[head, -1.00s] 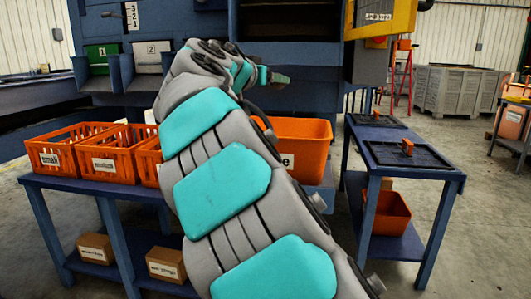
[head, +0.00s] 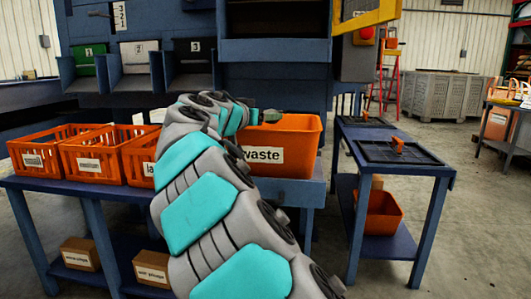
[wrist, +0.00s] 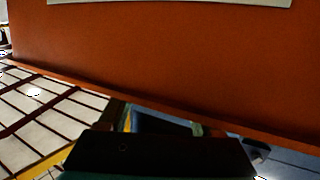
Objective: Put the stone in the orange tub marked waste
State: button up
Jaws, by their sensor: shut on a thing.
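The orange waste tub (head: 304,152) stands on the blue bench, its white "waste" label facing me. Its orange wall (wrist: 160,62) fills most of the wrist view, with the label's edge at the top. My gripper (head: 268,116) is at the tub's upper left, at about rim height in the picture; I cannot tell whether it is over the opening. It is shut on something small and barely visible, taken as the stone. The stone itself cannot be made out in either view. A dark part of my gripper (wrist: 160,155) crosses the bottom of the wrist view.
Several slatted orange crates (head: 92,163) stand left of my arm on the bench. The blue grader (head: 275,50) with numbered chutes rises behind. A side table (head: 410,168) with a dark tray and another orange tub (head: 380,215) below stands right. Open floor lies further right.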

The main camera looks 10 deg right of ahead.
jog(key=shift+f, duration=0.15)
jog(key=o, duration=1.6)
jog(key=shift+c, duration=0.2)
jog(key=shift+v, duration=3.95)
